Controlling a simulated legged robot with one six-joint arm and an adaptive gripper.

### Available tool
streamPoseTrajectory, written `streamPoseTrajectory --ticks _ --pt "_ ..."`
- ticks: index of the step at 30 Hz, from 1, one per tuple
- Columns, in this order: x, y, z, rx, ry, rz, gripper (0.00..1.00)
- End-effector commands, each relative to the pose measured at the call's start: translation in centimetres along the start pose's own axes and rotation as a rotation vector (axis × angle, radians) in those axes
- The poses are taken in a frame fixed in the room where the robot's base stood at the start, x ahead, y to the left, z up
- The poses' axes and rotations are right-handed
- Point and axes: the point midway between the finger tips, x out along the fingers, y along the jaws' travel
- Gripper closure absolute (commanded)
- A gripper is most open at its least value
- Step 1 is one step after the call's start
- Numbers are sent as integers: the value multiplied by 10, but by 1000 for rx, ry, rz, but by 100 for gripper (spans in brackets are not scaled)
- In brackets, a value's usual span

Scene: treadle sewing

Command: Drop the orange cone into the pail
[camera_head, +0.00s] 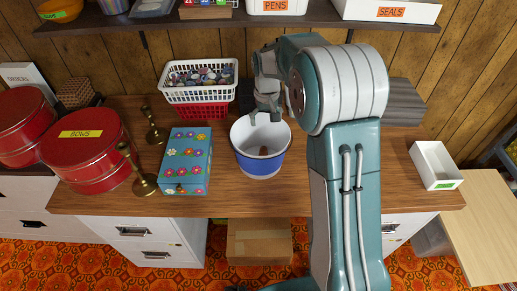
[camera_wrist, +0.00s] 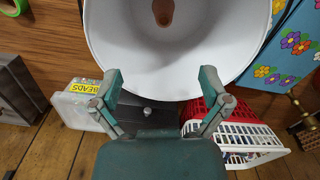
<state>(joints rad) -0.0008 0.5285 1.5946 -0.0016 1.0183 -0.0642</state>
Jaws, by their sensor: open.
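The pail (camera_head: 261,168), white with a blue lower band, stands upright on the wooden table in the head view. Its white inside (camera_wrist: 120,35) fills the top of the wrist view. A small orange-brown thing, which looks like the orange cone (camera_head: 264,150), is inside the pail at the bottom; it also shows at the top edge of the wrist view (camera_wrist: 163,12), partly cut off. My gripper (camera_head: 267,113) is over the pail's far side. In the wrist view its fingers (camera_wrist: 160,78) are wide apart with nothing between them.
A white basket (camera_head: 200,94) of small items sits on a red one behind left. A flowered blue box (camera_head: 186,160), brass candlesticks (camera_head: 145,182) and red tins (camera_head: 85,155) stand left. A white tray (camera_head: 434,164) is at right. A BEADS box (camera_wrist: 78,105) is beyond the pail.

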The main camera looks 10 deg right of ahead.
Motion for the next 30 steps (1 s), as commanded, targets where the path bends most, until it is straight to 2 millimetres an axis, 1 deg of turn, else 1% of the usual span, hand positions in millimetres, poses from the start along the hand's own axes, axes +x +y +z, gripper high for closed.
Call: streamPoseTrajectory --ticks 1,6,9,12,16,28,30 --pt "-12 0 -1 0 5 0 4" --pt "-46 0 -1 0 3 0 4" --pt "-60 0 -1 0 1 0 4" --pt "-69 0 -1 0 -1 0 4" --pt "-73 0 -1 0 -1 0 4" --pt "-73 0 0 0 -1 0 4" --pt "-76 0 2 0 3 1 4"
